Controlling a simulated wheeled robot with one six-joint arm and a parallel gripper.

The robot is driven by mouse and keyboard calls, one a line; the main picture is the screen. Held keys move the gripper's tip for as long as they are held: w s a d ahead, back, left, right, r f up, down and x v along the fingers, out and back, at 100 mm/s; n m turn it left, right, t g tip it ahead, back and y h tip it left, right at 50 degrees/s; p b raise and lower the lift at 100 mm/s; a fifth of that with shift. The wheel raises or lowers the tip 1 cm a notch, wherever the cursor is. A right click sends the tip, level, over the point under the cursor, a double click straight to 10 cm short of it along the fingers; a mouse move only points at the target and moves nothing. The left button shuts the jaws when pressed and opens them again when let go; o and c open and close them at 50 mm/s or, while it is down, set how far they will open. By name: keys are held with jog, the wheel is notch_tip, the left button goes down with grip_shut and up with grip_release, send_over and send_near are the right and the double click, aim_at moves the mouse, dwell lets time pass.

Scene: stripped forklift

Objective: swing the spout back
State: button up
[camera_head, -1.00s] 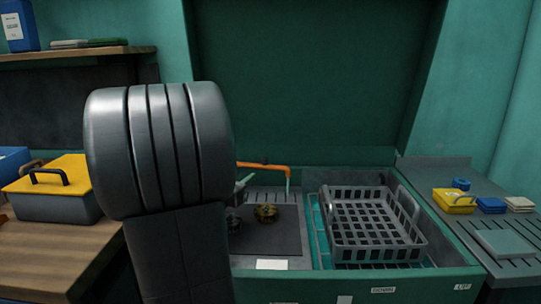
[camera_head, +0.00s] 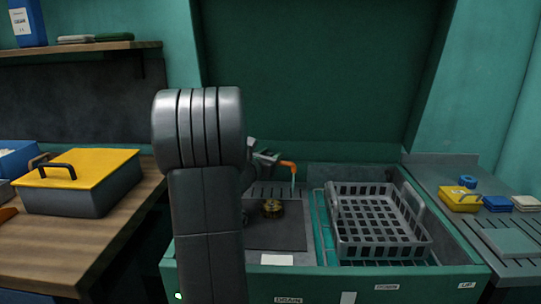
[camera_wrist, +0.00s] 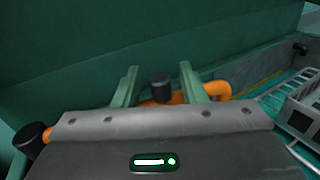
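The orange spout (camera_head: 288,164) stands at the back of the left part of the green basin, its end bent down. A thin bluish stream (camera_head: 293,180) shows under its end. My gripper (camera_head: 270,157) is at the spout and hides most of its length. In the wrist view my gripper's green fingers (camera_wrist: 160,80) are apart. The orange spout (camera_wrist: 215,92) runs below and behind them, its bent end to the right. A black knob (camera_wrist: 160,88) on the spout shows between the fingers. I cannot tell whether the fingers touch anything.
A grey basket (camera_head: 380,218) sits in the right part of the basin. A brass-coloured round part (camera_head: 273,208) lies on the dark mat below the spout. A yellow-lidded box (camera_head: 80,182) stands on the left bench. The green back wall rises close behind the spout.

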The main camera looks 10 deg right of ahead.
grip_shut()
jog(key=w+b, duration=0.1)
jog(key=w+d+b, duration=0.1)
jog(key=shift+w+b, duration=0.3)
jog(key=shift+b, duration=0.1)
dwell(0.3)
grip_release()
